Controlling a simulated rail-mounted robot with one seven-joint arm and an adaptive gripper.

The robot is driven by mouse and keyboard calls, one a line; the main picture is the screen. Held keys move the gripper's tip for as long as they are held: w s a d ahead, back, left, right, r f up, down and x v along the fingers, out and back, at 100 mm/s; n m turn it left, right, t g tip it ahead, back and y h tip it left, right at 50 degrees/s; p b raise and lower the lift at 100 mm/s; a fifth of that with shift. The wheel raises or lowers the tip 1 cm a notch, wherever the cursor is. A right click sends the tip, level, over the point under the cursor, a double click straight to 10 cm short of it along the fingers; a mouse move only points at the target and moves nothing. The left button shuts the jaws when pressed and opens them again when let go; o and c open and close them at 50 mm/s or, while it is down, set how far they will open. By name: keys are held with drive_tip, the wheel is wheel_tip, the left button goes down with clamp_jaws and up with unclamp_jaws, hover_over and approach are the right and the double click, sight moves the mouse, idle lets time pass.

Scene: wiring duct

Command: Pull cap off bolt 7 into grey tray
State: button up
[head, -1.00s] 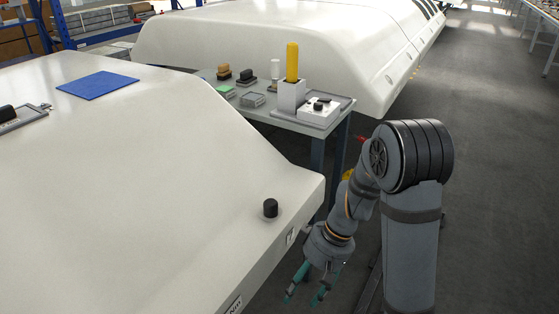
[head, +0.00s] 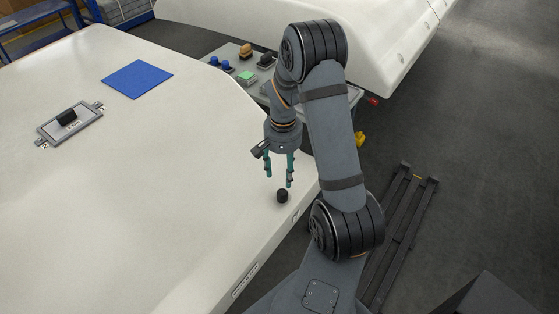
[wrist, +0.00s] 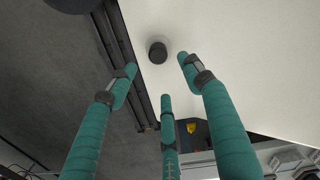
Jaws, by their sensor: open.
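A black round cap (head: 282,196) stands on the white shell near its right edge; no number is readable on it, and any bolt under it is hidden. It also shows in the wrist view (wrist: 157,52), just beyond the fingertips. My gripper (head: 279,180) points down close above the cap, its teal fingers apart and empty. In the wrist view my gripper (wrist: 160,74) shows three spread fingers, with the cap beyond the gap between them. A shallow grey tray-like plate (head: 88,116) with a black piece on it lies on the shell at left; I cannot tell if it is the task's tray.
A blue mat (head: 137,79) lies on the white shell (head: 150,200). Behind my arm, a grey table (head: 227,53) carries blue, orange, green and black pieces and is partly hidden. A second white shell (head: 400,45) stands behind. The shell around the cap is clear.

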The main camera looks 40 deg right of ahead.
sight(282, 190)
wheel_tip(282, 190, down, 10)
idle(0.5)
drive_tip(key=shift+c, duration=1.2)
drive_tip(key=c, duration=0.9)
drive_tip(key=o, duration=0.5)
drive_tip(key=c, duration=0.5)
drive_tip(key=shift+o, duration=0.2)
drive_tip(key=shift+r, duration=0.15)
drive_tip(key=shift+w+r+p, duration=0.1)
drive_tip(key=shift+r+p, duration=0.4)
drive_tip(key=shift+p, duration=0.05)
clamp_jaws()
drive_tip(key=shift+r+p, duration=1.15)
drive_tip(key=shift+r, duration=0.55)
